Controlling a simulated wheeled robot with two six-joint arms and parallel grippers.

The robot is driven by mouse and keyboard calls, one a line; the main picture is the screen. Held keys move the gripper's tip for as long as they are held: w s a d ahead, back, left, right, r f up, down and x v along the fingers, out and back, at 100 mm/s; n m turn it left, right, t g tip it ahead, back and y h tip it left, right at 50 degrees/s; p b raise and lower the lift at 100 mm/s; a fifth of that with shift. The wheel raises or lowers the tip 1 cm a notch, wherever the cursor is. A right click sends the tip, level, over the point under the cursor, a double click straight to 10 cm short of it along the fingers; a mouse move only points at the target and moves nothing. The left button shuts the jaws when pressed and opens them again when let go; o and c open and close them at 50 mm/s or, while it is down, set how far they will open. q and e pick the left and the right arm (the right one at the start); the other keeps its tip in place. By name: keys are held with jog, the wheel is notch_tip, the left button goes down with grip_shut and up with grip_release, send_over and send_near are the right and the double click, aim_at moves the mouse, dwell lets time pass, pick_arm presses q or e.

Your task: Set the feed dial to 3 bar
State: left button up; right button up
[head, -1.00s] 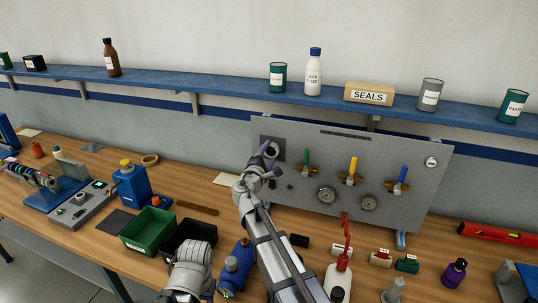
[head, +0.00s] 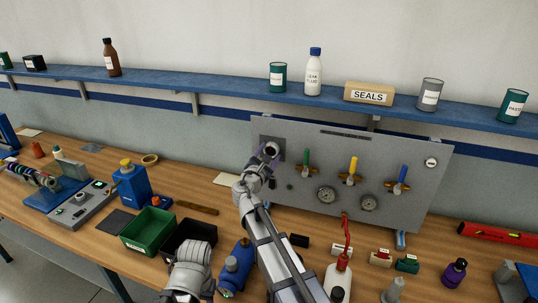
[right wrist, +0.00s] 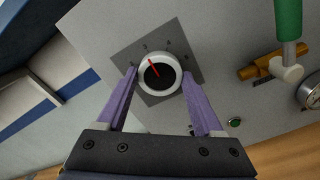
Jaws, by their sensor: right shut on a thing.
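The feed dial (right wrist: 160,75) is a round white knob with a black centre and a red pointer, on a dark square plate (right wrist: 180,38) at the panel's upper left. In the right wrist view the pointer leans up and left, toward one of several small marks too small to read surely. My right gripper (right wrist: 160,82) has its purple fingers at the left and right sides of the knob, shut on it. In the head view the right gripper (head: 268,152) is at the dial and partly covers its plate. My left gripper is not in view.
The grey panel (head: 400,160) also carries green (head: 306,158), yellow (head: 353,166) and blue (head: 402,174) valve handles and two gauges (head: 326,195), right of the dial. The bench below holds a green bin (head: 147,230), a black bin and several bottles. A blue shelf (head: 220,86) runs above.

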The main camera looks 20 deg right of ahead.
dwell(0.5)
jog(key=o, duration=1.4)
jog(key=v, duration=0.8)
jog(key=shift+w, duration=0.1)
